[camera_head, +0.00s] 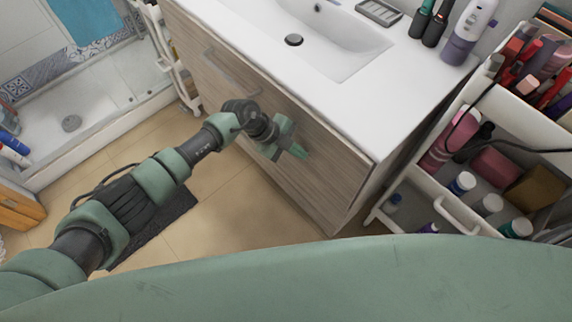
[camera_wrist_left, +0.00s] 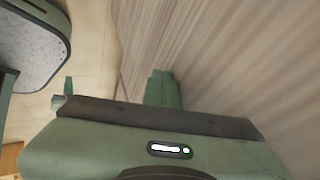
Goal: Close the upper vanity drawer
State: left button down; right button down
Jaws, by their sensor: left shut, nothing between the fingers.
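The vanity (camera_head: 330,175) has a wood-grain front below a white sink top. The upper drawer front (camera_head: 265,100) carries a long bar handle (camera_head: 232,72) toward its left. It lies close along the edge of the sink top, and no open drawer interior shows. My left gripper (camera_head: 297,152) is shut and empty, at the right half of the wood front. I cannot tell if it touches the front. In the left wrist view its green fingers (camera_wrist_left: 163,90) show beside the wood-grain surface (camera_wrist_left: 240,60). My right gripper is not in view.
A white cart (camera_head: 460,214) with bottles and cosmetics stands at the right of the vanity. Bottles (camera_head: 435,22) and a soap dish (camera_head: 380,11) rest on the sink top (camera_head: 345,100). A shower tray (camera_head: 95,115) is at the left. Tiled floor (camera_head: 235,205) is open before the vanity.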

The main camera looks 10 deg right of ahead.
aim_at(304, 142)
pick_arm(q)
jog(key=shift+w+d+f+b, duration=0.1)
jog(key=shift+w+d+b, duration=0.3)
jog(key=shift+d, duration=0.25)
jog(key=shift+w+d+b, duration=0.25)
jog(key=shift+w+d, duration=0.15)
jog(key=shift+d, duration=0.2)
jog(key=shift+w+d+r, duration=0.1)
jog(key=shift+d+r, duration=0.05)
jog(key=shift+r, duration=0.1)
